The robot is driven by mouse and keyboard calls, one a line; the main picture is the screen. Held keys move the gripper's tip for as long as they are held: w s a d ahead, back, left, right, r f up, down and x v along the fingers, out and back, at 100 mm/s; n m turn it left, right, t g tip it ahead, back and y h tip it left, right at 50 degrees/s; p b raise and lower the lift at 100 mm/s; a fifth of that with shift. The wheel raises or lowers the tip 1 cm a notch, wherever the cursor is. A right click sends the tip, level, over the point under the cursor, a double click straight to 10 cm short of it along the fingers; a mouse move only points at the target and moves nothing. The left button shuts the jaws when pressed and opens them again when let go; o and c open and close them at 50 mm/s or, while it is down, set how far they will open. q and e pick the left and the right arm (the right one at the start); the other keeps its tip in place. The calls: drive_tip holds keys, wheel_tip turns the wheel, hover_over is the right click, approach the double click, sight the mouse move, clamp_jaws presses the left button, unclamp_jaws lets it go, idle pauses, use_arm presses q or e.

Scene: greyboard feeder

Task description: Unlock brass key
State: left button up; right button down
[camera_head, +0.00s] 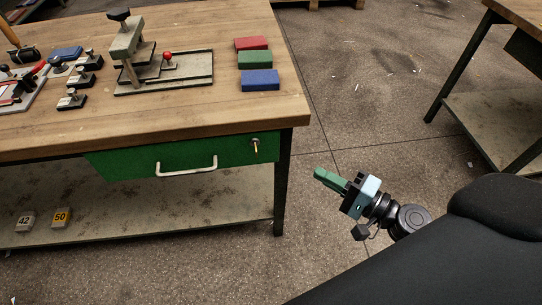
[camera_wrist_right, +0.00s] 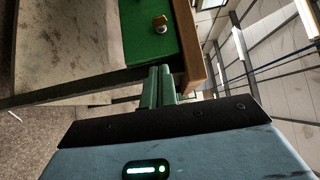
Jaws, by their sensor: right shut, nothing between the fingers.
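A small brass key (camera_head: 257,149) sits in a round lock (camera_head: 255,141) at the right end of the green drawer (camera_head: 130,163) under the workbench. In the right wrist view the brass key (camera_wrist_right: 160,20) shows against the green drawer front (camera_wrist_right: 146,45). The drawer looks closed and has a pale bar handle (camera_head: 186,169). My right gripper (camera_head: 318,173) has green fingers, which are shut and empty. It is right of the bench, apart from the key. In the right wrist view the fingertips (camera_wrist_right: 160,70) point toward the drawer. My left gripper is not in view.
On the wooden benchtop (camera_head: 200,112) are red (camera_head: 252,43), green (camera_head: 254,59) and blue (camera_head: 260,80) blocks and a clamp fixture (camera_head: 127,45). A lower shelf (camera_head: 150,205) holds small numbered blocks. The bench leg (camera_head: 282,190) stands near the lock.

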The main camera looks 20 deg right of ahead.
sight(256, 151)
drive_tip(key=shift+w, duration=0.1)
drive_tip(key=s+a+p+x, duration=0.1)
drive_tip(key=a+p+x, duration=0.1)
drive_tip(key=x, duration=1)
drive_tip(key=shift+a+p, duration=0.45)
drive_tip(key=shift+p, duration=0.2)
drive_tip(key=shift+w+f, duration=0.1)
drive_tip(key=shift+f, duration=0.05)
